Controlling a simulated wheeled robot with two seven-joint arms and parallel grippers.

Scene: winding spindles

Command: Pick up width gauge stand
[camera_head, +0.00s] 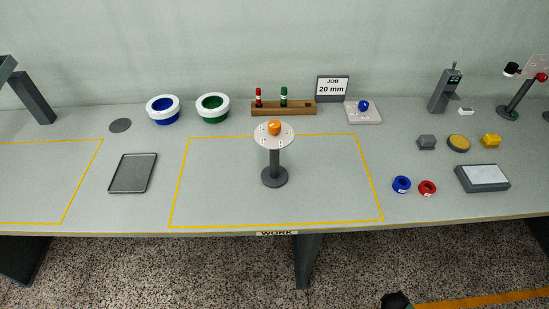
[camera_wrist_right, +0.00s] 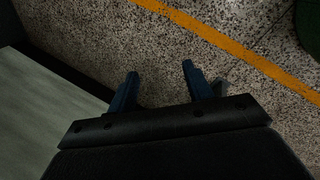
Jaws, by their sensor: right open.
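A dark grey upright stand with a small green display (camera_head: 445,90) is at the back right of the table; it looks like the width gauge stand, though no label is readable. Another stand, with a round pale top and orange knob (camera_head: 274,150), is upright inside the middle yellow outline. My right gripper (camera_wrist_right: 158,80) shows in the right wrist view with two blue fingers apart and nothing between them. It is over the floor beside the table edge, away from both stands. My left gripper is not in view.
Blue (camera_head: 401,184) and red (camera_head: 427,188) rings lie front right near a grey box (camera_head: 482,178). A dark tray (camera_head: 133,173) lies left. The outlined middle area is mostly clear.

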